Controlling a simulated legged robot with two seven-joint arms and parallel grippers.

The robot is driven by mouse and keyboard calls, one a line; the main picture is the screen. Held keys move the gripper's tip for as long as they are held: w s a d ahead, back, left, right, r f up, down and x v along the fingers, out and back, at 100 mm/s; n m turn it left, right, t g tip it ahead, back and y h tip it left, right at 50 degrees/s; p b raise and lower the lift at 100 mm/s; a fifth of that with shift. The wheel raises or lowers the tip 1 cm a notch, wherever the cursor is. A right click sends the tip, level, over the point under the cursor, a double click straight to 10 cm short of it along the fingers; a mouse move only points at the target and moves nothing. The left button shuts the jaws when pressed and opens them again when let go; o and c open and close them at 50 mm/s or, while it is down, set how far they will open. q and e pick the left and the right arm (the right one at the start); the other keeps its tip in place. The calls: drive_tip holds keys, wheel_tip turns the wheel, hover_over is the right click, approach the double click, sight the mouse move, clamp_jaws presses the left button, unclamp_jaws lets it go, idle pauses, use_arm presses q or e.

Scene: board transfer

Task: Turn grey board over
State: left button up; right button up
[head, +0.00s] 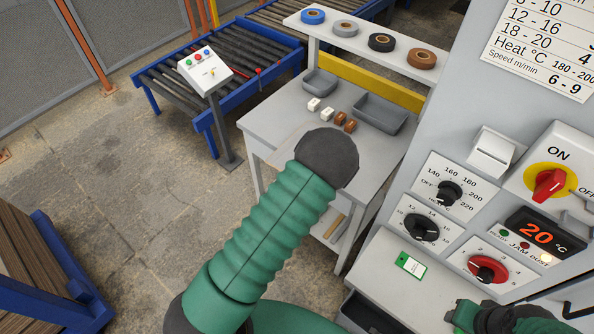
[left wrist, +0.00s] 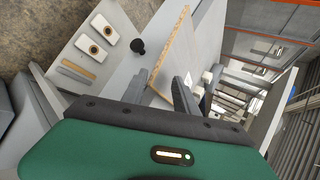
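The grey board (left wrist: 199,52) shows in the left wrist view, with a light grey face and a tan chipboard edge. Its near corner lies between and beyond the two finger tips of my left gripper (left wrist: 162,84). The fingers stand apart, with a gap wider than the board's edge; I see no clear contact. In the head view my left arm's dark end covers the front of the bench (head: 262,123), and the board is mostly hidden there. My right gripper (head: 510,318) is at the bottom right, cut off by the frame; its fingers cannot be made out.
The bench holds grey trays (head: 380,114), white and brown blocks (head: 340,118), and a raised shelf with tape rolls (head: 381,42). A roller conveyor (head: 228,62) stands behind left. A control panel (head: 450,193) rises at the right, with a green tag (head: 410,264) below it.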

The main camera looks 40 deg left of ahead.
use_arm(q)
drive_tip(key=shift+s+r+g+h+p, duration=0.1)
drive_tip(key=shift+r+g+h+p, duration=0.35)
drive_tip(key=shift+p, duration=0.75)
drive_tip(key=shift+r+g+h+p, duration=0.1)
drive_tip(key=shift+g+h+p, duration=0.35)
drive_tip(key=shift+g+p, duration=0.55)
drive_tip(key=shift+p, duration=0.55)
drive_tip(key=shift+s+d+f+g+h, duration=0.1)
drive_tip(key=shift+f+g+h, duration=0.2)
drive_tip(key=shift+g+h, duration=0.1)
drive_tip(key=shift+s+d+r+p, duration=0.35)
drive_tip(key=shift+s+d+p, duration=0.15)
drive_tip(key=shift+s, duration=0.15)
drive_tip(key=shift+s+d+r+p, duration=0.35)
drive_tip(key=shift+s+d+p, duration=0.15)
drive_tip(key=shift+s, duration=0.1)
drive_tip(key=o, duration=0.6)
drive_tip(key=shift+w+a+f, duration=0.1)
drive_tip(key=shift+c, duration=0.2)
